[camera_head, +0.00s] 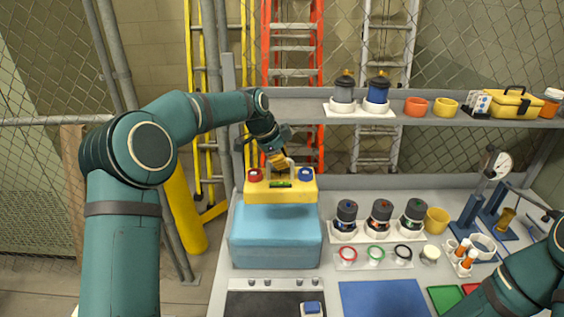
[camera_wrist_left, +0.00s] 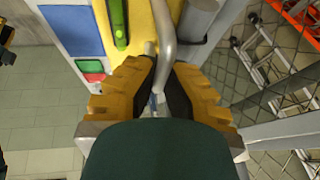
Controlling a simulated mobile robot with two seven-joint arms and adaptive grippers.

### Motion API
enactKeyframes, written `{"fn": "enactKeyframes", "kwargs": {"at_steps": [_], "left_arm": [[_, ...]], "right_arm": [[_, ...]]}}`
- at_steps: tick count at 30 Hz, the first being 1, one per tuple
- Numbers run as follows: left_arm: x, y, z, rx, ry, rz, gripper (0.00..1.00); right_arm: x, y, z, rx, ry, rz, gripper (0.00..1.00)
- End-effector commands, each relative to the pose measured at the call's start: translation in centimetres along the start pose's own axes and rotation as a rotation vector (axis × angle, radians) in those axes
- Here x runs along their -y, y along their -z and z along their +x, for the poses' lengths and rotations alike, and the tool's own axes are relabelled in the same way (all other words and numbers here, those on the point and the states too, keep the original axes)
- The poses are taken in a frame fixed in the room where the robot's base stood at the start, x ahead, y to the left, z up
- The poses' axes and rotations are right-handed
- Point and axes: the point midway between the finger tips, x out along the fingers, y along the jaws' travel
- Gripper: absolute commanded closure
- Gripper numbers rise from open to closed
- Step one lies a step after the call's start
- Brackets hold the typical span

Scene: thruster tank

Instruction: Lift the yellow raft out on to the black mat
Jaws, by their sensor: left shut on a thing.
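The yellow raft (camera_head: 282,196) is a flat block with a red-topped part and a blue-topped part on its ends and a green bar at its front middle. It shows at the top rear of the light blue tank (camera_head: 275,245); I cannot tell whether it touches the tank. My left gripper (camera_head: 279,164) is above the raft, shut on its grey curved handle. In the left wrist view the fingers (camera_wrist_left: 162,85) close around the handle (camera_wrist_left: 163,40), beside the green bar (camera_wrist_left: 119,22). The black mat (camera_head: 262,302) lies at the table's front left. My right gripper is out of view.
A small blue-and-white object (camera_head: 312,308) sits on the mat's right part. A blue mat (camera_head: 384,299) lies right of it. Black canisters (camera_head: 380,217) stand right of the tank. A shelf (camera_head: 300,105) runs behind. My right arm crosses the lower right.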

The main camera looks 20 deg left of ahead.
Motion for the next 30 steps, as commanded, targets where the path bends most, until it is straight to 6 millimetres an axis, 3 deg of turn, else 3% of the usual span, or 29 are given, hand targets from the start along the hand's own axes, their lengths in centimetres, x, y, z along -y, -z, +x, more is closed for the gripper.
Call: {"fn": "enactKeyframes", "kwargs": {"at_steps": [18,30], "left_arm": [[0.6,1.3,-3.0,-0.001,0.002,0.0,1.0],[0.7,1.5,-3.6,0.0,0.001,0.0,1.0]], "right_arm": [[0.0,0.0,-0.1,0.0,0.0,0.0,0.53],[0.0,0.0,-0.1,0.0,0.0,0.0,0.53]]}}
